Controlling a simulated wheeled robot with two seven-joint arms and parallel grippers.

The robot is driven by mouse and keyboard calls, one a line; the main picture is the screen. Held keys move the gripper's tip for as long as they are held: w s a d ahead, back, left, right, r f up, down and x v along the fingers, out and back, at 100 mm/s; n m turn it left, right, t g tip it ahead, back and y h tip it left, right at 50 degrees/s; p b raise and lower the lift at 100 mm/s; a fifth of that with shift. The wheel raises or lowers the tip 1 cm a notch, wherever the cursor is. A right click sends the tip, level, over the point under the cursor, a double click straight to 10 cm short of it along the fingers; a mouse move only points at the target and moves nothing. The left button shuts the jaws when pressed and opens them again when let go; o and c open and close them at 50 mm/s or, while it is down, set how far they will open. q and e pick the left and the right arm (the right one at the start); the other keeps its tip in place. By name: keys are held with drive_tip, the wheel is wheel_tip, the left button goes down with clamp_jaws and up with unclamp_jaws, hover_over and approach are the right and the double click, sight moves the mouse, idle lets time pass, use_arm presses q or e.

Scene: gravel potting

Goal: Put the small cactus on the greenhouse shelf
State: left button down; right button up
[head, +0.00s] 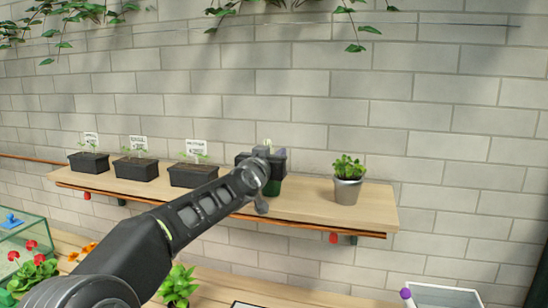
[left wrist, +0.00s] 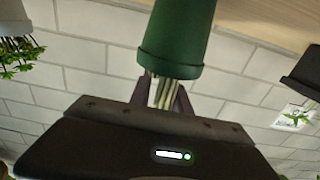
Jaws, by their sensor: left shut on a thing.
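The small cactus is pale green and stands in a dark green pot, seen in the head view (head: 273,187) and the left wrist view (left wrist: 178,35). My left gripper (head: 268,160) is at the shelf's middle right, shut on the cactus stems just above the pot rim. Its fingers (left wrist: 165,95) show on both sides of the stems in the left wrist view, which looks upside down. The pot hangs upright at the wooden greenhouse shelf (head: 310,207). I cannot tell whether its base touches the board. My right gripper is not in view.
On the shelf, several black seedling trays (head: 135,169) with labels stand left, and a leafy plant in a grey pot (head: 347,190) stands right. Bare board lies between my gripper and the grey pot. Red flowers (head: 35,270) and a white-rimmed box (head: 445,296) are below.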

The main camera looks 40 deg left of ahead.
use_arm(q)
drive_tip(key=shift+f, duration=0.15)
drive_tip(key=c, duration=1.2)
unclamp_jaws()
drive_tip(key=shift+s, duration=0.15)
drive_tip(key=b+v, duration=0.1)
drive_tip(key=v, duration=1)
drive_tip(key=shift+s+d, duration=0.15)
drive_tip(key=shift+s, duration=0.15)
